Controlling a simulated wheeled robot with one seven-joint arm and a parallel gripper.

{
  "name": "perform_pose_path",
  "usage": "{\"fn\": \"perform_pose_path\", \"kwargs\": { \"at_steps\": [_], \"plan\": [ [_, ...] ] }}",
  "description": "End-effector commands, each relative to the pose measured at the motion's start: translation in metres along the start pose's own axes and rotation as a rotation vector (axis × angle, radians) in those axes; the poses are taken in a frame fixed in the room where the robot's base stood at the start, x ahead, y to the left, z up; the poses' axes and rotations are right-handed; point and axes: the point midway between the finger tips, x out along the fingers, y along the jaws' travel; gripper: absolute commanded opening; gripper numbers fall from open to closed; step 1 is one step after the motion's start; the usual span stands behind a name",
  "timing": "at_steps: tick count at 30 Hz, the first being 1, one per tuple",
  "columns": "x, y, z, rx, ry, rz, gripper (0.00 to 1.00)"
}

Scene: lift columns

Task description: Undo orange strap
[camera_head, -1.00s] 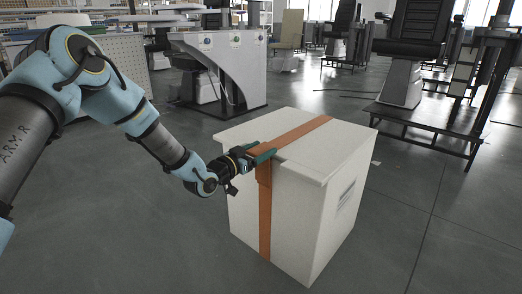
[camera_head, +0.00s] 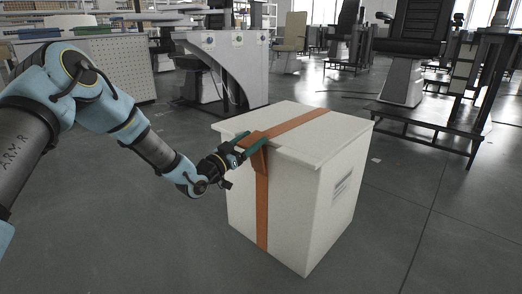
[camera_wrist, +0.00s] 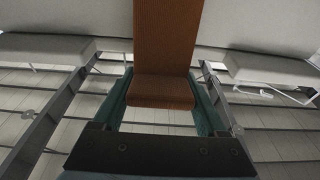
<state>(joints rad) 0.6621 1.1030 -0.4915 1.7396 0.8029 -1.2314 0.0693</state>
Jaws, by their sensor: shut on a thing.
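A white box (camera_head: 328,190) with an overhanging lid stands on the floor. An orange strap (camera_head: 262,212) runs over its lid and down its front face. My gripper (camera_head: 250,142) is at the lid's front edge, its green fingers tilted upward on either side of the strap's front flap (camera_head: 259,158). In the wrist view, the strap (camera_wrist: 165,40) comes down between the two fingers of my gripper (camera_wrist: 160,103), and its broad end lies between them. The gripper is shut on the strap. The exact finger contact is hard to see.
A grey-white column unit (camera_head: 222,65) stands behind the box. A black seat on a column (camera_head: 403,80) and a dark metal frame (camera_head: 425,135) stand at the back right. The floor (camera_head: 440,230) to the right of the box is clear.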

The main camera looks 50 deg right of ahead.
Motion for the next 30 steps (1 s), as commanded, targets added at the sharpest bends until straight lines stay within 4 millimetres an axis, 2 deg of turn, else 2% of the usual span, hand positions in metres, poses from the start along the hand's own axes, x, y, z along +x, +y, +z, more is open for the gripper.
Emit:
{"fn": "perform_pose_path", "kwargs": {
  "at_steps": [1, 10, 21, 30],
  "plan": [
    [-0.007, -0.004, 0.01, -0.001, 0.04, -0.003, 0.0],
    [-0.038, -0.007, 0.013, -0.001, 0.298, -0.001, 0.0],
    [-0.067, -0.006, 0.023, -0.001, 0.289, 0.0, 0.0],
    [-0.076, -0.006, 0.028, 0.001, 0.289, 0.001, 0.0]
  ]
}}
